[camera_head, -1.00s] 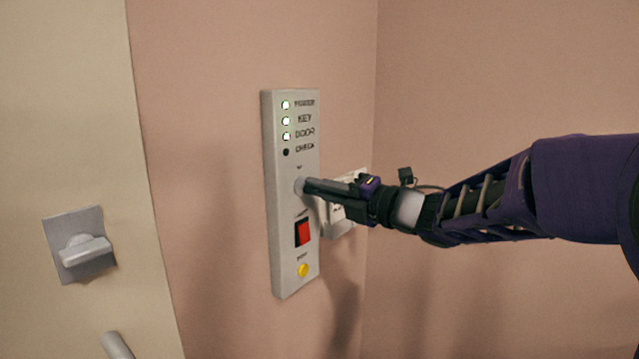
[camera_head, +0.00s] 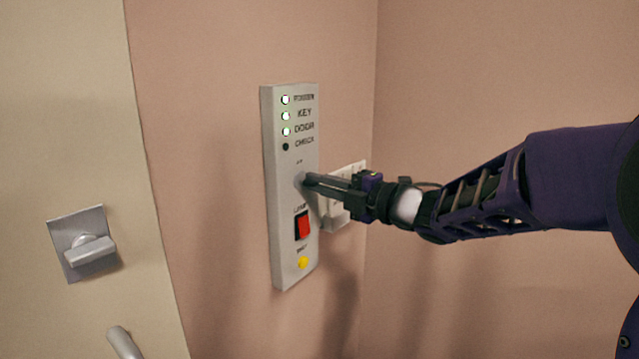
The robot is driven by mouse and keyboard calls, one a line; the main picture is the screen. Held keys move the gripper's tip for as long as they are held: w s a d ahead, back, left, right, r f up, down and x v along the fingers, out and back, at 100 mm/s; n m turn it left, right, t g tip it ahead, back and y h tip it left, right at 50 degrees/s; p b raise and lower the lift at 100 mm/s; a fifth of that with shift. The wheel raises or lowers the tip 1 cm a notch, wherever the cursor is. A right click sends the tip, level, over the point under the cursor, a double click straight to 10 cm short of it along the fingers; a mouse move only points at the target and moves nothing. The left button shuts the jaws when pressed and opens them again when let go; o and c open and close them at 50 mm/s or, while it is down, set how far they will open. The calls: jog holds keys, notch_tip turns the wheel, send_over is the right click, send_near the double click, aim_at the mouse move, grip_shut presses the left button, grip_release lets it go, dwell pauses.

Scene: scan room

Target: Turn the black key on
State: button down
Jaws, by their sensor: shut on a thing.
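A pale grey control panel (camera_head: 283,240) is fixed to the pink wall. Its round grey key switch (camera_head: 300,181) sits at mid-height. My gripper (camera_head: 308,180) reaches in from the right, with its fingertips at this switch and shut on the black key. The key itself is hidden by the fingers, so I cannot make out its angle. Above the switch, the top three lamps (camera_head: 285,115), including the one beside KEY, glow white-green.
Below the switch are a red rocker switch (camera_head: 303,226) and a yellow button (camera_head: 304,262). A white wall fitting (camera_head: 340,215) is close behind my gripper. A cream door (camera_head: 70,130) with a grey turn knob (camera_head: 90,250) stands at left.

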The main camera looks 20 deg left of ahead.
jog(key=c, duration=1)
grip_release()
jog(key=shift+o, duration=0.2)
jog(key=v, duration=1.7)
jog(key=shift+d+b, duration=0.2)
jog(key=shift+b, duration=0.15)
jog(key=shift+s, duration=0.15)
